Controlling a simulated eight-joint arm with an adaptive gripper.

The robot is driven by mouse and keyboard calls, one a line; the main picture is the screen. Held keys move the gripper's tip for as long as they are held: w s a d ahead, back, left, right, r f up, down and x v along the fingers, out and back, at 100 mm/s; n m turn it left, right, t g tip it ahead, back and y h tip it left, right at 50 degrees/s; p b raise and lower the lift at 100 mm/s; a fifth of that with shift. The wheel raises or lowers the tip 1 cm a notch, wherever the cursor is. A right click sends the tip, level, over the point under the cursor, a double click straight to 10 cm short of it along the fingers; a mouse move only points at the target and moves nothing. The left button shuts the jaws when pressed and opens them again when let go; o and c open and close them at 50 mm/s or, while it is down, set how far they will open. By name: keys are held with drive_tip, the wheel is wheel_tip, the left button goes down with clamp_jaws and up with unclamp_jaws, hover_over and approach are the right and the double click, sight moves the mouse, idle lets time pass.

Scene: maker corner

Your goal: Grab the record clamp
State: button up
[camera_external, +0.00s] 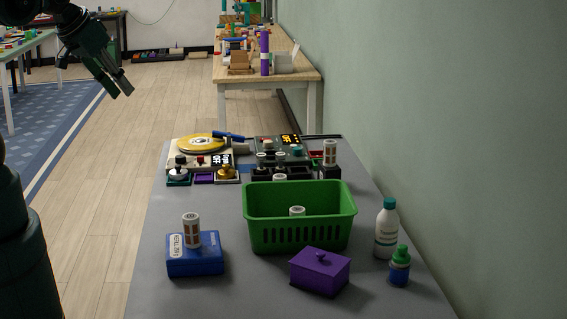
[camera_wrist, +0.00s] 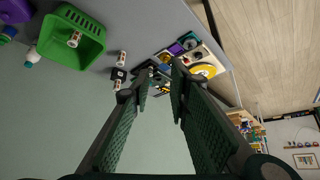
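A turntable with a yellow record (camera_external: 201,143) stands at the far left of the grey table; the record also shows in the wrist view (camera_wrist: 203,70). Just in front of it are a silver knob-like piece (camera_external: 179,171) on a teal base and a gold knob-like piece (camera_external: 226,172) on a pale base. Either may be the record clamp; I cannot tell which from these small views. My gripper (camera_external: 122,93) is high at the upper left, away from the table. Its two fingers are apart with nothing between them, as the wrist view (camera_wrist: 162,75) also shows.
A green basket (camera_external: 300,229) holds a white cylinder. A blue box (camera_external: 195,260) carries another cylinder. A purple lidded box (camera_external: 320,272), a white bottle (camera_external: 386,232) and a blue bottle (camera_external: 399,268) stand near the front right.

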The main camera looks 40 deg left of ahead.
drive_tip(key=shift+w, duration=0.15)
drive_tip(key=n+g+b, duration=0.3)
drive_tip(key=n+g, duration=0.4)
drive_tip(key=n, duration=1.1)
hover_over(226, 165)
wheel_tip(226, 165, down, 25)
drive_tip(key=shift+r, duration=0.1)
drive_tip(key=shift+w+f, duration=0.15)
drive_tip(key=shift+f, duration=0.6)
drive_tip(key=shift+f, duration=1.25)
